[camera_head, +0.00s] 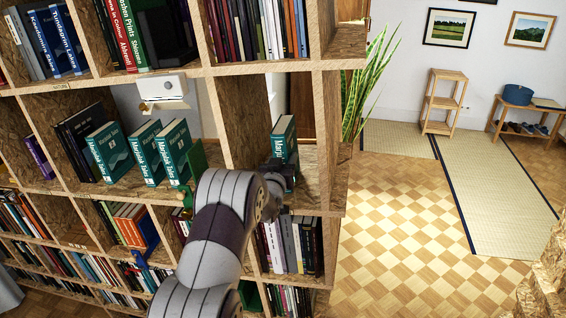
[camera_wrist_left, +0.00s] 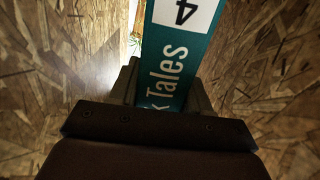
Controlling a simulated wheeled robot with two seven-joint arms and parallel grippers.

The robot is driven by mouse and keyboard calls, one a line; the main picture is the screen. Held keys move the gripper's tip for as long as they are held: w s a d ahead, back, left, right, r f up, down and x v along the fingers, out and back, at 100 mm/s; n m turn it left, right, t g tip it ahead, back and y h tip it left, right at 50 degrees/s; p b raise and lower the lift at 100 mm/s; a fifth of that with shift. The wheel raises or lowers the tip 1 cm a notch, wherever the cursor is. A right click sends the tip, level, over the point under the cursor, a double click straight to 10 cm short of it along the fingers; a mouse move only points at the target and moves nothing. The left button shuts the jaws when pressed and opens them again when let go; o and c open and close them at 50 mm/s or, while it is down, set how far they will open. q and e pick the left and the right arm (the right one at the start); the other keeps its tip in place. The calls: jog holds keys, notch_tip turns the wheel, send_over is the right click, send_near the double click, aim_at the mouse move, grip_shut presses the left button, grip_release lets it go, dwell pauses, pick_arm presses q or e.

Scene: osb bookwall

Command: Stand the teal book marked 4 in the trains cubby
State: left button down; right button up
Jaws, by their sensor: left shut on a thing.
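The teal book marked 4 (camera_head: 284,137) stands roughly upright in a cubby right of the middle of the head view. In the left wrist view the teal spine (camera_wrist_left: 172,55) shows a 4 on a white label and part of the word "Tales". My left gripper (camera_head: 282,172) is shut on the lower part of this book, and the fingers (camera_wrist_left: 162,95) flank the spine. The cubby's OSB wall (camera_wrist_left: 245,60) is close on both sides. I cannot read a trains label on this cubby. The book's bottom edge is hidden. My right gripper is out of view.
Several similar teal books (camera_head: 110,151) stand in the wide cubby to the left, near a green object (camera_head: 197,158). A white device (camera_head: 163,88) hangs above them. My left arm crosses the front of the shelf. Open parquet floor (camera_head: 400,230) lies to the right.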

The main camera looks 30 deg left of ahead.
pick_arm(q)
jog(key=shift+f+b, duration=0.1)
jog(key=shift+b, duration=0.25)
jog(key=shift+c, duration=2.2)
grip_release()
jog(key=shift+s+d+f, duration=0.1)
jog(key=shift+f, duration=0.05)
jog(key=b+v, duration=0.4)
jog(key=v, duration=0.8)
jog(key=shift+s+b, duration=0.3)
jog(key=shift+d, duration=0.1)
